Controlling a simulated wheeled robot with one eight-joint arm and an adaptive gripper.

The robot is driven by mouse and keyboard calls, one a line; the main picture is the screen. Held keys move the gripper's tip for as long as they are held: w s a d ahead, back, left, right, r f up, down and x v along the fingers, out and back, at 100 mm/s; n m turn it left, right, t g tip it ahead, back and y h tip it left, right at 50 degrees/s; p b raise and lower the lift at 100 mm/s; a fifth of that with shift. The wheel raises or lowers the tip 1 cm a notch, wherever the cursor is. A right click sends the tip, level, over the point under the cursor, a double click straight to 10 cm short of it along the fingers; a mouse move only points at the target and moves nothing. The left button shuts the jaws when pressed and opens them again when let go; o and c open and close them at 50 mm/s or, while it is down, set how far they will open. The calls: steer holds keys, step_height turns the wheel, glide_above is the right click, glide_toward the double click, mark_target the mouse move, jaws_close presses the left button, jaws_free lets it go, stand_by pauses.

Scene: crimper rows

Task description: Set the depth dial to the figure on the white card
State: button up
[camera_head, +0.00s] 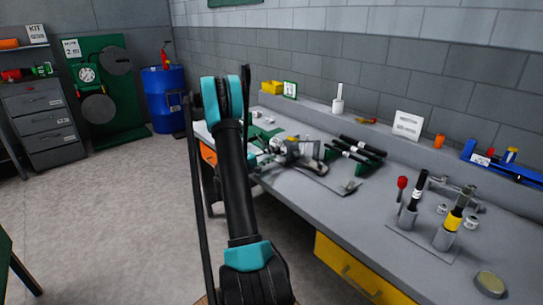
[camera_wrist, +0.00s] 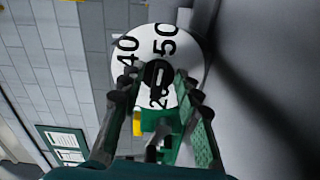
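The dial (camera_wrist: 190,50) is a white disc with black figures in the wrist view. I can read 40 and 50 at its upper part, and a partly covered figure starting with 2 lower down. A dark knob (camera_wrist: 158,73) with a pale mark sits at its middle. My gripper (camera_wrist: 156,82) has its two fingers apart, one on each side of the knob; whether they touch it is unclear. A white card (camera_head: 408,124) leans on the back ledge of the bench in the head view, its writing too small to read. The arm partly hides the gripper area there.
The grey bench (camera_head: 400,205) runs along the wall, with dark-handled tools (camera_head: 355,150) and a tool stand (camera_head: 422,240) on it. A green-framed card (camera_wrist: 67,146) shows at lower left in the wrist view. A blue drum (camera_head: 165,98) stands left; the floor between is clear.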

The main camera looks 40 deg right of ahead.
steer(key=s+a, duration=0.1)
steer(key=a, duration=1.1)
stand_by(0.5)
